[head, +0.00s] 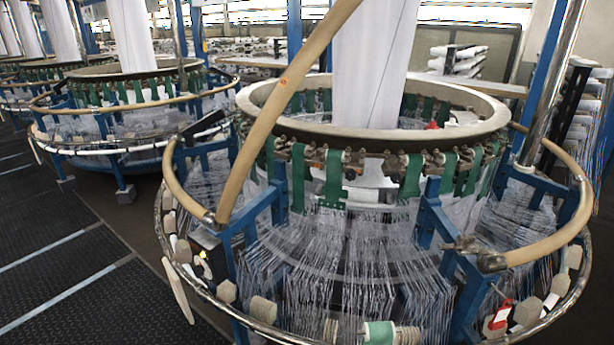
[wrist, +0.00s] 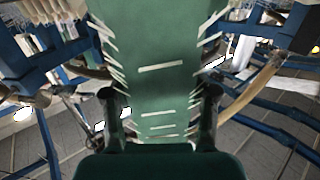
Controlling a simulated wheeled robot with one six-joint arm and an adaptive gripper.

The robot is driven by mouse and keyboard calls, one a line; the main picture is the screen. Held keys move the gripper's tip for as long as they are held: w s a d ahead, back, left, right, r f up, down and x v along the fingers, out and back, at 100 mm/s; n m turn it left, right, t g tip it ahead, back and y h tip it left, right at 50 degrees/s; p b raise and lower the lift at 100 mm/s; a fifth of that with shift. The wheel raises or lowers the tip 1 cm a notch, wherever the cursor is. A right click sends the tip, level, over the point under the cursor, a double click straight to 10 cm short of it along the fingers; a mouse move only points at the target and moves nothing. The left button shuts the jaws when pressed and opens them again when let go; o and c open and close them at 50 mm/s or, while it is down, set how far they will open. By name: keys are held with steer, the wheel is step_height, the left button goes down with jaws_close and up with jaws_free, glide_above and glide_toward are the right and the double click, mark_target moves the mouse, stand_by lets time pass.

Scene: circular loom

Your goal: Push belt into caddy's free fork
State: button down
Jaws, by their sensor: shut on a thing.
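In the wrist view, the two dark fingers of my gripper (wrist: 162,98) stand on either side of a green belt (wrist: 150,40) with white slits or bars. The belt runs from the top of the picture down between the fingers, and my gripper is shut on it. A dark green surface (wrist: 160,165) fills the bottom middle. In the head view, several green belts (head: 333,175) hang from brown and metal fittings (head: 375,160) below the loom's pale ring (head: 390,132). I cannot tell which fitting is the caddy with the free fork. My gripper is not clear in the head view.
Blue frame posts (head: 430,215) and a curved tan rail (head: 560,215) surround the loom. Blue beams flank the belt in the wrist view (wrist: 65,55). The dark matted aisle (head: 70,270) at left is clear.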

steer(key=f, duration=0.1)
steer(key=s+f, duration=0.1)
steer(key=s+d+f, duration=0.1)
steer(key=f, duration=0.1)
